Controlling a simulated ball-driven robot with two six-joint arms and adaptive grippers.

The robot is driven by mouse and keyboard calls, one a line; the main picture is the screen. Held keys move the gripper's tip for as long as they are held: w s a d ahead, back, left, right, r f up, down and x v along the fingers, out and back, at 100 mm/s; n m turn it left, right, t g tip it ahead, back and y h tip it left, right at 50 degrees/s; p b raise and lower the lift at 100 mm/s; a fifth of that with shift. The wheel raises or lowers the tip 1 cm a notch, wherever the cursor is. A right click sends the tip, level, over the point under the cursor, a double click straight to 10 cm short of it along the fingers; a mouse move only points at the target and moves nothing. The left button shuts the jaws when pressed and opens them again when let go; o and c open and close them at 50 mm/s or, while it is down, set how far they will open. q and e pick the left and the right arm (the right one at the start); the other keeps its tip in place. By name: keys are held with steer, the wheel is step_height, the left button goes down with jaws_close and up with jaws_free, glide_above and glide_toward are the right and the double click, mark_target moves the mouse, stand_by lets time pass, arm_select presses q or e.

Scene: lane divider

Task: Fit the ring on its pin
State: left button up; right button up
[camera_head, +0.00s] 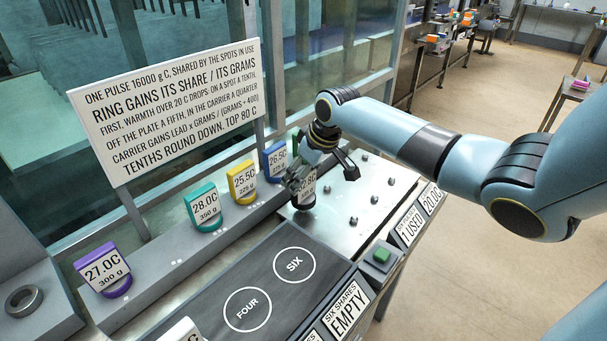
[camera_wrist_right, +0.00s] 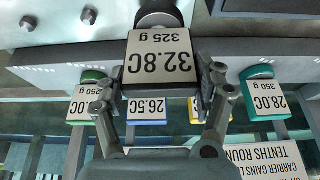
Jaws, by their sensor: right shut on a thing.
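My right gripper (camera_head: 308,180) is shut on a ring that carries a white label (camera_head: 307,187). In the right wrist view the label (camera_wrist_right: 160,55) reads 32.8C, 325 g, and part of the dark ring (camera_wrist_right: 160,18) shows behind it, between the fingers. In the head view the fingers hide most of the ring. It is at the left edge of a bright metal plate (camera_head: 325,218); I cannot tell whether it touches. Several short metal pins stand on the plate, one of them (camera_head: 354,220) near its front. Which pin belongs to this ring is not clear. My left gripper is not in view.
Labelled purple (camera_head: 118,284), teal (camera_head: 205,222), yellow (camera_head: 245,198) and blue (camera_head: 274,178) rings stand along a grey ledge. A dark panel (camera_head: 225,285) has circles marked FOUR and SIX. A green button (camera_head: 381,255) is at right. A sign (camera_head: 170,110) stands behind.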

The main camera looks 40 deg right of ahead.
steer(key=shift+p, duration=0.3)
steer(key=shift+f+b, duration=0.95)
steer(key=shift+f, duration=0.35)
steer(key=o, duration=1.8)
steer(key=shift+o, duration=0.2)
steer(key=shift+s+r, duration=0.15)
steer(key=shift+r, duration=0.2)
steer(key=v, duration=1.1)
steer(key=shift+s+r, duration=0.1)
steer(key=shift+s, duration=0.1)
